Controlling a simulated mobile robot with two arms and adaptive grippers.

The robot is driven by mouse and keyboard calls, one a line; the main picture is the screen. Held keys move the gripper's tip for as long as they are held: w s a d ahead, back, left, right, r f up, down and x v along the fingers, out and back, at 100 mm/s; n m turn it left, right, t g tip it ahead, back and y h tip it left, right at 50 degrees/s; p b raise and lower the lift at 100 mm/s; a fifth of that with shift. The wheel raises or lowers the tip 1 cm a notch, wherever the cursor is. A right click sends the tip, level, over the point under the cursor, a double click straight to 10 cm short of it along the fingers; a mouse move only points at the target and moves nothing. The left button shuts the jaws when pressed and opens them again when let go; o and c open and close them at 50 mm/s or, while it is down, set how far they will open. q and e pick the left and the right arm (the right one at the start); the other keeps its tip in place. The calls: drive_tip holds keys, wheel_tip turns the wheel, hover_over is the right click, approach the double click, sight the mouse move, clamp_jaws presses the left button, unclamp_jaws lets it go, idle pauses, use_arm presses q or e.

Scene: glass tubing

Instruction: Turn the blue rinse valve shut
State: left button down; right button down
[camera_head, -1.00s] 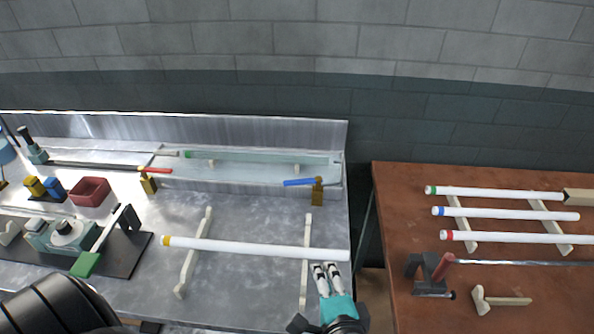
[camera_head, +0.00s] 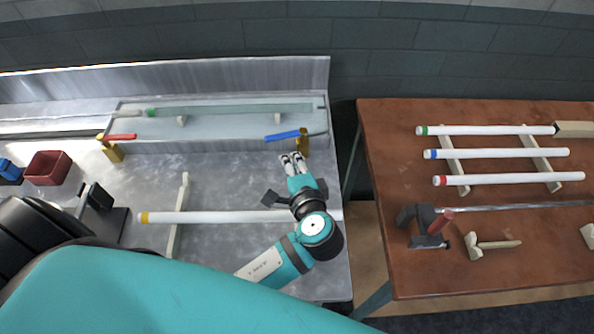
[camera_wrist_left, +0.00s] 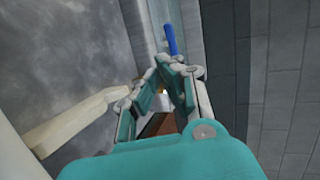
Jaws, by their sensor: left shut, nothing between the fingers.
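The blue rinse valve handle (camera_head: 282,136) sits on a brass valve body (camera_head: 303,142) at the right end of the trough's front edge. The handle points left, along the trough. My left gripper (camera_head: 293,157) is shut and empty, just in front of and below the handle, apart from it as far as I can see. In the left wrist view the blue handle (camera_wrist_left: 171,40) shows beyond the closed fingertips (camera_wrist_left: 178,66). The brass body is mostly hidden there behind the fingers. My right gripper does not show.
A white tube with a yellow end (camera_head: 200,217) lies on wooden rests under my left arm. A red-handled valve (camera_head: 112,146) stands at the trough's left. A glass tube lies in the trough (camera_head: 220,130). The brown table (camera_head: 390,170) at right holds several white tubes and a clamp (camera_head: 428,226).

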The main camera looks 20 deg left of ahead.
use_arm(q)
drive_tip(key=w+a+p, duration=0.1)
drive_tip(key=w+a, duration=0.1)
drive_tip(key=w, duration=0.1)
drive_tip(key=shift+a, duration=0.2)
drive_tip(key=shift+w+a+f, duration=0.15)
drive_tip(key=shift+w+a, duration=0.15)
drive_tip(key=shift+w, duration=0.1)
drive_tip(key=shift+a+p, duration=0.1)
drive_tip(key=shift+p, duration=0.4)
drive_tip(key=shift+w+a+r+m+t+h+p, duration=0.2)
drive_tip(key=shift+a+m+t+h+p, duration=0.25)
drive_tip(key=shift+m+t+h, duration=0.2)
drive_tip(key=shift+a+f, duration=0.1)
drive_tip(key=shift+a, duration=0.1)
drive_tip(key=shift+d, duration=0.1)
